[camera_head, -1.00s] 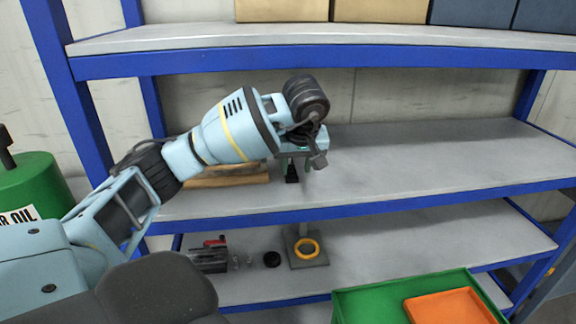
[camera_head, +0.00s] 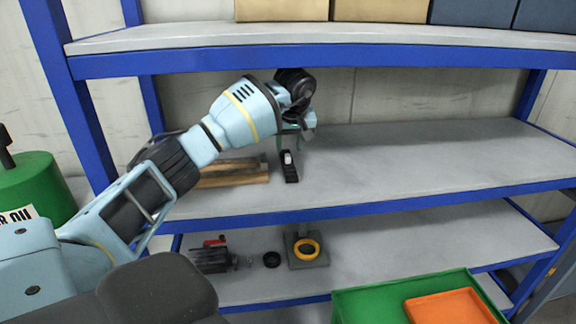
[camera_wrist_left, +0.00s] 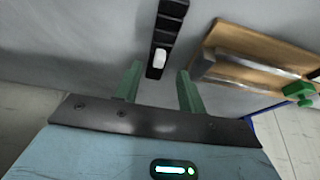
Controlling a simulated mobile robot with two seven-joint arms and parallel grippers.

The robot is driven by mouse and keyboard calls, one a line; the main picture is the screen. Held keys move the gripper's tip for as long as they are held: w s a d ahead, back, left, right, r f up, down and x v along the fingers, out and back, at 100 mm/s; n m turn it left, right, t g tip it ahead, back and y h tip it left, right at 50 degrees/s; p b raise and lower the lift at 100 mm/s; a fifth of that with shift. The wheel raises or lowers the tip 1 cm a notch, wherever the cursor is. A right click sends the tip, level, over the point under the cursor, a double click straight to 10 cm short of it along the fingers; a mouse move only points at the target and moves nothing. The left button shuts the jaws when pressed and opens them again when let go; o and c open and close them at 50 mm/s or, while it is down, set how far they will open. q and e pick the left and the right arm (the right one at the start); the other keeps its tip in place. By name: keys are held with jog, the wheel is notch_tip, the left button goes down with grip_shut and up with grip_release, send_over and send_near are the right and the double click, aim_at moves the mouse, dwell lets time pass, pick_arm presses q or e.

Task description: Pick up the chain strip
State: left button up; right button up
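The chain strip (camera_wrist_left: 167,35) is a narrow black strip with a white patch near one end. It lies on the middle shelf; in the head view (camera_head: 290,172) it shows just below my left gripper. My left gripper (camera_wrist_left: 160,80) has its two green fingers apart, with the near end of the strip between or just beyond the fingertips. I cannot tell how high the fingertips are above the shelf. In the head view the left gripper (camera_head: 292,132) is partly hidden by its wrist. My right gripper is not in view.
The upper shelf's blue beam (camera_head: 330,60) runs above my arm. Below are a yellow ring (camera_head: 306,249) and a green crate (camera_head: 350,305).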

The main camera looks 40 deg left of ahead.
aim_at(288, 155)
pick_arm(q)
jog(key=shift+w+a, duration=0.25)
jog(key=shift+a, duration=0.05)
jog(key=x, duration=0.5)
jog(key=shift+c, duration=0.3)
grip_shut()
